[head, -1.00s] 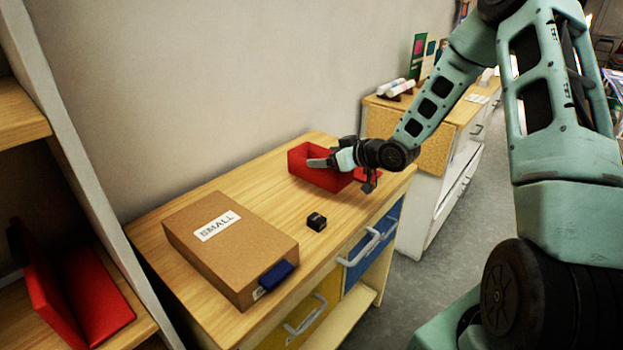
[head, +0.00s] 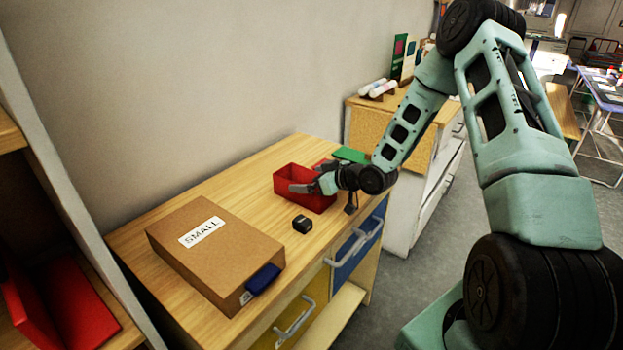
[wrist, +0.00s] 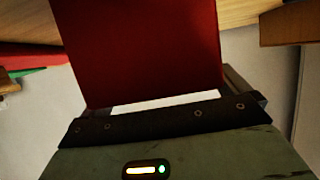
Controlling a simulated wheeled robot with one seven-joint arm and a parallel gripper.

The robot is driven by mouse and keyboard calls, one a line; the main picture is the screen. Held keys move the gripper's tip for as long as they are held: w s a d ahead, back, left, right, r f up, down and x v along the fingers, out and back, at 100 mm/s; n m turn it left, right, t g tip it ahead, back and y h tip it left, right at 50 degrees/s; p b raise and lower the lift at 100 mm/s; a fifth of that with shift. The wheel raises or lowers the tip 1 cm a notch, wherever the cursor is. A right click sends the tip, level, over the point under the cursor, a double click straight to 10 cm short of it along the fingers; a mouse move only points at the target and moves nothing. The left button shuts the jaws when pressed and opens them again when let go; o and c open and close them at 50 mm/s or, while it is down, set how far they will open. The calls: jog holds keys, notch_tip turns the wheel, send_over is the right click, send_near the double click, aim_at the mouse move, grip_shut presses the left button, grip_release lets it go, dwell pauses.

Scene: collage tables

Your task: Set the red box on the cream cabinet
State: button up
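The red box (head: 290,178), an open-topped bin, is over the far end of the wooden-topped drawer unit (head: 222,190). My gripper (head: 306,188) is at its front rim and appears shut on its wall. The fingertips are partly hidden. In the wrist view the red box (wrist: 145,50) fills the space ahead of the gripper. I cannot tell whether the box touches the top. A pale cabinet (head: 405,205) with a wooden top stands behind, to the right; it looks like the cream cabinet. My arm hides part of it.
A brown box marked SMALL (head: 215,255) and a small black block (head: 302,224) sit on the near unit. A green item (head: 350,155) lies behind the red box. White rolls (head: 378,88) occupy the pale cabinet's left back. Shelves with a red item (head: 75,305) stand at left.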

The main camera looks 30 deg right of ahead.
jog(key=shift+r, duration=0.2)
jog(key=b+v, duration=0.1)
jog(key=v, duration=1.1)
jog(key=s+a+r+n+g+h, duration=0.15)
jog(key=a+g, duration=0.25)
jog(key=a, duration=0.6)
jog(key=s+a+n+g+h, duration=0.1)
jog(key=s+a+g, duration=0.2)
jog(key=a, duration=0.6)
jog(key=s+a+r+g, duration=0.1)
jog(key=s+a+g, duration=0.1)
jog(key=s+a, duration=0.2)
jog(key=s+a+r+g+h, duration=0.1)
jog(key=s+a+r+g, duration=0.1)
jog(key=s, duration=0.9)
jog(key=s+a+r+n+g, duration=0.1)
jog(key=s+a+r, duration=0.1)
jog(key=s+a, duration=0.3)
jog(key=s, duration=0.3)
jog(key=shift+a+r+g, duration=0.25)
jog(key=shift+a+g, duration=0.1)
jog(key=shift+g, duration=0.05)
jog(key=shift+w+d+h, duration=0.1)
jog(key=shift+d+h, duration=0.05)
jog(key=shift+h, duration=0.1)
